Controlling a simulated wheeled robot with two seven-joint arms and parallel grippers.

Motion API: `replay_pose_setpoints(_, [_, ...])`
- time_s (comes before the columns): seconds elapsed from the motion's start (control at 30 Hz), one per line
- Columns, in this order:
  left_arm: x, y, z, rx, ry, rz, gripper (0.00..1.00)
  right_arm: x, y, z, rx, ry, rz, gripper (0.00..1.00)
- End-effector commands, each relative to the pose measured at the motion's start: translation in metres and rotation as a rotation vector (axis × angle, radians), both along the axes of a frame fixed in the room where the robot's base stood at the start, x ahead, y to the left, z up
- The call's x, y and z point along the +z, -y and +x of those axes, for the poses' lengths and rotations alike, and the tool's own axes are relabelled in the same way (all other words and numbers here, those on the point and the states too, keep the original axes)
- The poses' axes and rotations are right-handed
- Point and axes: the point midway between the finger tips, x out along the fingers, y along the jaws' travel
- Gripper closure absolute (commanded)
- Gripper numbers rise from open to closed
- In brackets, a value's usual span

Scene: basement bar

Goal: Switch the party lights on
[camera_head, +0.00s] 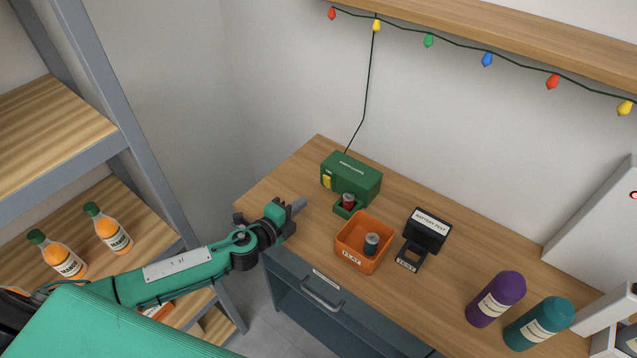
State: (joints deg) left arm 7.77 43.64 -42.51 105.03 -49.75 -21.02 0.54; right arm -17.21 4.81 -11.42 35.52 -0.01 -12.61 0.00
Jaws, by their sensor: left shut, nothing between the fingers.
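The party lights (428,40) are a string of coloured bulbs along the shelf edge, with no clear glow. Their dark wire runs down the wall to a green battery box (352,172) on the bench. The box has a yellow part on its left side. A low green tray (341,212) juts from its front and holds a dark battery with a red part (348,201). An orange bin labelled FLAT (352,258) holds a grey-green battery (371,243). A black battery tester (427,231) stands right of it. My left gripper (299,205) is shut and empty, left of the green box, apart from it.
The wooden bench (452,275) has a drawer handle (322,300) on its front. A purple bottle (497,298) and a teal bottle (540,323) stand at the right. A white cabinet (597,235) with a red light is behind them. Shelves with juice bottles (108,230) are at the left.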

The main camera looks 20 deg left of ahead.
Motion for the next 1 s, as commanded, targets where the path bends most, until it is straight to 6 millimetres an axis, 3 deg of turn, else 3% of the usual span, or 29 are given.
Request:
replay_pose_setpoints(0.2, [-0.004, 0.014, 0.038, 0.001, 0.001, 0.0, 1.0, 0.014, -0.001, 0.0, -0.001, 0.001, 0.001, 0.45])
replay_pose_setpoints(0.43, [-0.001, 0.024, 0.068, 0.001, 0.002, 0.002, 1.0, 0.028, -0.006, 0.0, -0.002, 0.0, 0.008, 0.45])
replay_pose_setpoints(0.63, [-0.002, 0.028, 0.079, 0.0, 0.0, 0.001, 1.0, 0.031, -0.007, 0.0, -0.002, 0.0, 0.008, 0.45])
replay_pose_setpoints(1.0, [-0.003, 0.029, 0.08, 0.001, 0.0, 0.001, 1.0, 0.031, -0.005, 0.001, -0.001, 0.001, 0.005, 0.45])
